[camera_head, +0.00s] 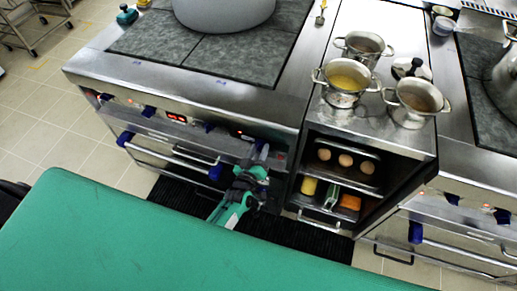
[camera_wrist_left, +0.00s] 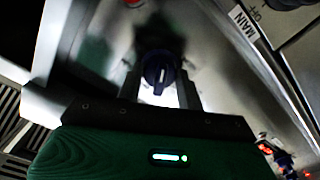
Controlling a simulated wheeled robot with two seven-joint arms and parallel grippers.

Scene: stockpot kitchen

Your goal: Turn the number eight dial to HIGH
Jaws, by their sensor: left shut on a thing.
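A dark blue dial (camera_wrist_left: 158,70) sits on the steel front panel, between the two fingers of my left gripper (camera_wrist_left: 160,92) in the left wrist view. The fingers are shut on the dial, one on each side. In the head view my left gripper (camera_head: 260,160) is at the right end of the left stove's front panel (camera_head: 195,132). There it hides the held dial. I cannot read a number or a HIGH mark by this dial. My right gripper is not in view.
Other blue knobs (camera_head: 148,111) and a red display (camera_head: 177,117) line the stove front. Blue-ended oven handles (camera_head: 170,156) stick out below. An open shelf unit (camera_head: 342,170) with three small pots on top stands right of my gripper. A MAIN label (camera_wrist_left: 243,21) shows in the wrist view.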

